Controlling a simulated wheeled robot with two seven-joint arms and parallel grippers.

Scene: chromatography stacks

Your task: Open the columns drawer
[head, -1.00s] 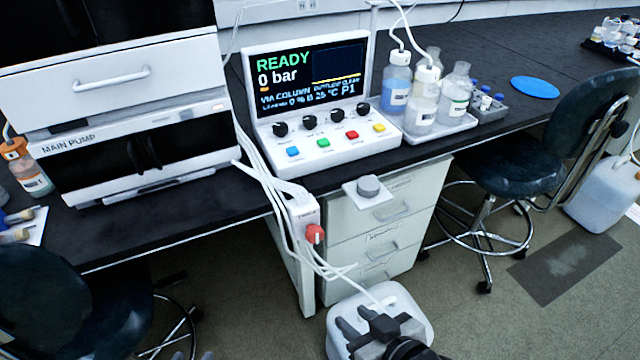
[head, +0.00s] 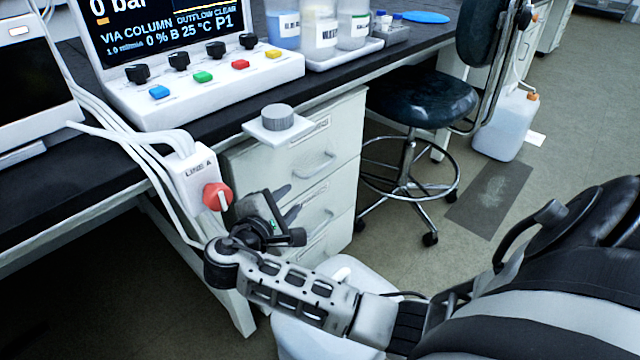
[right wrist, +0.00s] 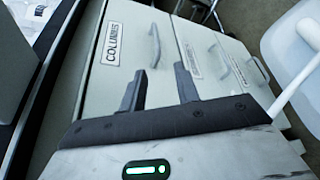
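The columns drawer (head: 345,130) is the top drawer of the white cabinet under the bench. It looks shut, flush with the drawers below. Its label reads COLUMNS in the right wrist view (right wrist: 114,44). Its curved bar handle (head: 316,165) also shows in the right wrist view (right wrist: 155,46), ahead of the fingertips. My right gripper (head: 287,203) is in front of the cabinet, below that handle in the head view. In the right wrist view its two fingers (right wrist: 160,82) stand apart with nothing between them. My left gripper is not in view.
A valve box with a red knob (head: 217,196) and white tubes hangs left of the cabinet. A small grey-topped plate (head: 278,118) juts out above the drawer. A stool (head: 415,100) stands to the right. A white container (head: 300,335) is below my right arm.

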